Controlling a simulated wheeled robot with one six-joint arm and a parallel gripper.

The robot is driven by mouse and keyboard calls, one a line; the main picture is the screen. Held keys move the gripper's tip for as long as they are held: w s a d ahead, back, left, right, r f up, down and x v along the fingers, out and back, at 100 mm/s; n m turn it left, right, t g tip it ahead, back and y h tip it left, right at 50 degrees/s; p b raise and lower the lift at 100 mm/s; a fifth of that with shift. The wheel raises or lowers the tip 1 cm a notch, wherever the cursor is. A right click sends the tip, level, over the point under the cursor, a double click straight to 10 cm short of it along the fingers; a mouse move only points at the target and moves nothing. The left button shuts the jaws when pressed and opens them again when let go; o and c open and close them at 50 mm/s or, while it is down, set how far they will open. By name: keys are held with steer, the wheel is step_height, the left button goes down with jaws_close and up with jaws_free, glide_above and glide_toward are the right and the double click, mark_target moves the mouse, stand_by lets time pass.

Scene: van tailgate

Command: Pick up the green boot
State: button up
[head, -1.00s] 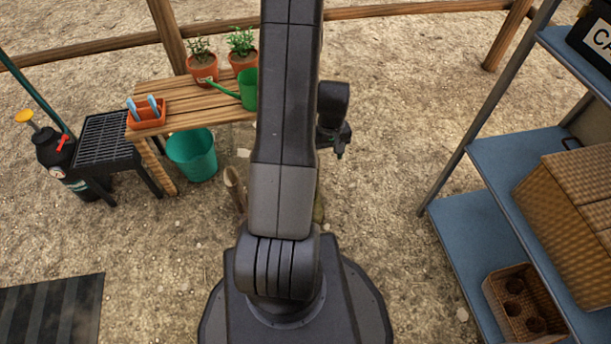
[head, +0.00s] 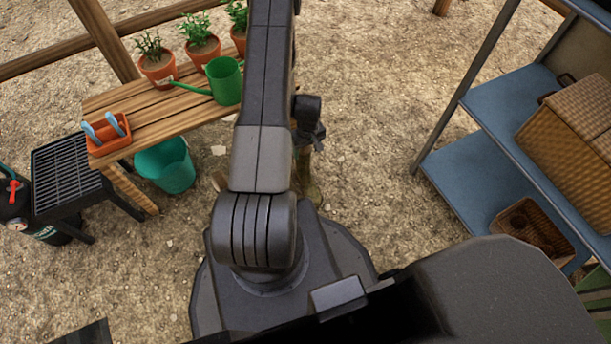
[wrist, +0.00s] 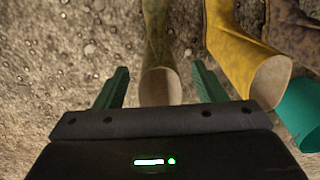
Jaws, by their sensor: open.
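An olive-green boot (wrist: 157,40) lies between the two fingers of my gripper (wrist: 158,88) in the wrist view, its pale open top towards the camera. My gripper is open, a finger on either side of the boot with visible gaps. In the head view part of the olive-green boot (head: 309,187) shows just right of my arm; the rest is hidden. A yellow boot (wrist: 228,40) is right of the right finger in the wrist view. A teal item with an open top (wrist: 298,108), perhaps another boot, is at the right edge.
A brown patterned boot (wrist: 293,28) is at upper right in the wrist view. In the head view a wooden bench (head: 165,115) with potted plants and a green watering can (head: 224,80) stands left, a teal bucket (head: 166,166) below. Blue shelves (head: 470,180) stand right.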

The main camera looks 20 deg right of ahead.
mark_target(307, 159)
step_height(307, 159, down, 7)
steer(key=shift+d+f+b, duration=0.1)
steer(key=shift+b, duration=1.15)
jaws_close()
